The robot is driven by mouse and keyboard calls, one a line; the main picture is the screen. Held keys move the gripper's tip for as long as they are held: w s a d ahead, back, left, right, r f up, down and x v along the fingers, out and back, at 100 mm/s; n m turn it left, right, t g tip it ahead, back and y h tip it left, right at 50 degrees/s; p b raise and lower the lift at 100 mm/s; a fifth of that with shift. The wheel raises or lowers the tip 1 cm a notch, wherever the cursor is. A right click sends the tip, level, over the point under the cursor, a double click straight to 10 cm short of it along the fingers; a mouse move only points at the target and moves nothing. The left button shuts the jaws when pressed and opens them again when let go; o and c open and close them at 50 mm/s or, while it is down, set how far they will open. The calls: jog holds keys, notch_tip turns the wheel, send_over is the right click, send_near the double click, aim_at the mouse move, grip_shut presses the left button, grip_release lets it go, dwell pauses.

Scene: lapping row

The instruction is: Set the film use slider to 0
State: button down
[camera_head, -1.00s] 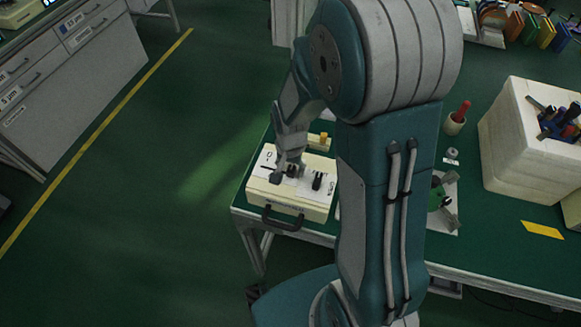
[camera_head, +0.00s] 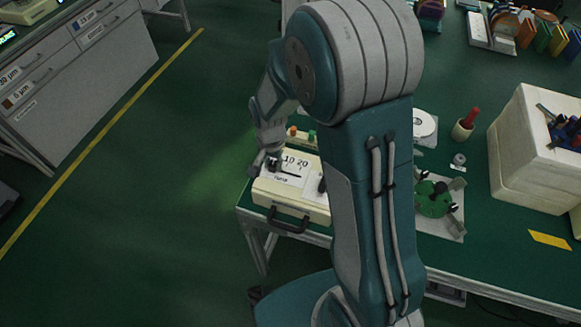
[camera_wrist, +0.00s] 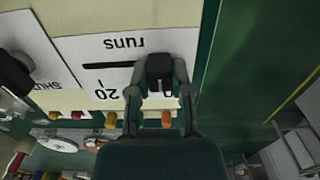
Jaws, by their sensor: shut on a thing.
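The slider's black knob (camera_wrist: 160,70) stands between the fingertips of my gripper (camera_wrist: 158,85) in the wrist view, and the gripper is shut on it. Its dark slot (camera_wrist: 105,65) runs out to the left of the knob on a white label that reads "runs", upside down. A "20" shows left of the fingers and a "0" right beside the knob, partly hidden. In the head view my gripper (camera_head: 272,160) is at the left end of the scale on the cream box (camera_head: 290,205), with "10 20" readable to its right.
A second black knob (camera_wrist: 14,75) sits on the box at the left of the wrist view. The box has a dark handle (camera_head: 288,220) on its front. A green fixture (camera_head: 435,200) and a white foam bin (camera_head: 530,150) stand on the table to the right.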

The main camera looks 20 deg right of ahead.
jog(key=shift+w+a, duration=0.35)
jog(key=shift+a, duration=0.15)
jog(key=shift+d, duration=0.1)
jog(key=c, duration=0.5)
grip_release()
jog(key=shift+a, duration=0.25)
